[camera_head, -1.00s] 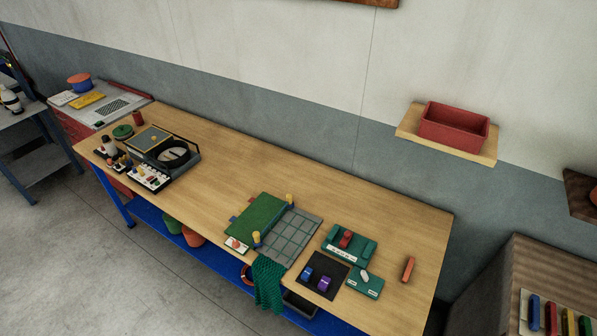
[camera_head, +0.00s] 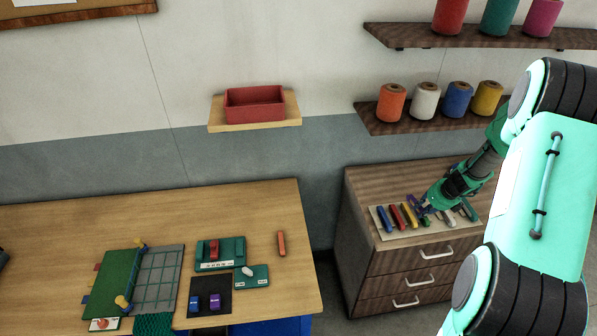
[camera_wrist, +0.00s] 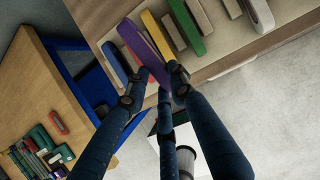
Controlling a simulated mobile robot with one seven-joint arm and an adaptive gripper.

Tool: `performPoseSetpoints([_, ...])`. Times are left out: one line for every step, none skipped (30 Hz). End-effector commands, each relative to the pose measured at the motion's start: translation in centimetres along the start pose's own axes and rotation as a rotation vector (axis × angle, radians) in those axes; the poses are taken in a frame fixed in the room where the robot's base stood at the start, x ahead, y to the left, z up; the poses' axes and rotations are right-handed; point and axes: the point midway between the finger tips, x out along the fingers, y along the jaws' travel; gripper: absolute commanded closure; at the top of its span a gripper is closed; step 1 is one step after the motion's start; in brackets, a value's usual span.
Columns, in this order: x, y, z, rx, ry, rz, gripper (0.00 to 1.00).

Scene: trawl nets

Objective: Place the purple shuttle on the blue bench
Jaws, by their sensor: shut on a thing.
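The purple shuttle (camera_wrist: 138,45) is between the fingers of my gripper (camera_wrist: 155,86) in the wrist view. The gripper is shut on it, over the rack of shuttles. In the head view my gripper (camera_head: 424,207) reaches down to the pale shuttle tray (camera_head: 385,231) on the drawer cabinet, with a bit of purple (camera_head: 416,201) showing at the fingers. I cannot tell whether the shuttle is clear of the tray. The blue bench (camera_head: 70,225) with a wooden top is at the left, apart from the cabinet. Its blue frame (camera_wrist: 92,85) shows in the wrist view.
Other coloured shuttles, such as the red one (camera_head: 397,216), lie close beside my gripper. The bench top's back left is bare. A gap separates bench and cabinet (camera_head: 362,205).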

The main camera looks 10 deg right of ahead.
Motion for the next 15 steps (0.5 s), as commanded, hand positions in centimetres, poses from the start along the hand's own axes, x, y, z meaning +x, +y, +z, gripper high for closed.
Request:
performPoseSetpoints([0.6, 1.7, 1.2, -0.021, 0.000, 0.008, 0.96])
performPoseSetpoints([0.8, 2.6, 1.8, -0.031, 0.000, 0.012, 0.96])
performPoseSetpoints([1.1, 3.8, 2.5, -0.045, 0.000, 0.018, 0.96])
performPoseSetpoints([1.4, 4.7, 3.1, -0.056, 0.001, 0.022, 0.96])
performPoseSetpoints([1.6, 5.6, 3.7, -0.067, 0.001, 0.027, 0.96])
performPoseSetpoints([1.9, 6.8, 4.4, -0.080, 0.001, 0.032, 0.96])
performPoseSetpoints([2.1, 7.8, 4.9, -0.091, 0.001, 0.036, 0.96])
performPoseSetpoints([2.3, 8.7, 5.4, -0.101, 0.001, 0.040, 0.96])
performPoseSetpoints([2.6, 9.9, 6.1, -0.116, 0.001, 0.046, 0.96])
performPoseSetpoints([2.8, 10.9, 6.6, -0.126, 0.000, 0.050, 0.96])
performPoseSetpoints([2.9, 11.9, 7.1, -0.136, 0.000, 0.054, 0.96])
performPoseSetpoints([3.2, 13.1, 7.7, -0.149, 0.000, 0.059, 0.96])
performPoseSetpoints([3.4, 14.1, 8.2, -0.159, 0.000, 0.063, 0.96])
performPoseSetpoints([3.6, 15.1, 8.6, -0.169, 0.000, 0.068, 0.96])
performPoseSetpoints([3.8, 16.4, 9.1, -0.184, 0.001, 0.073, 0.96])
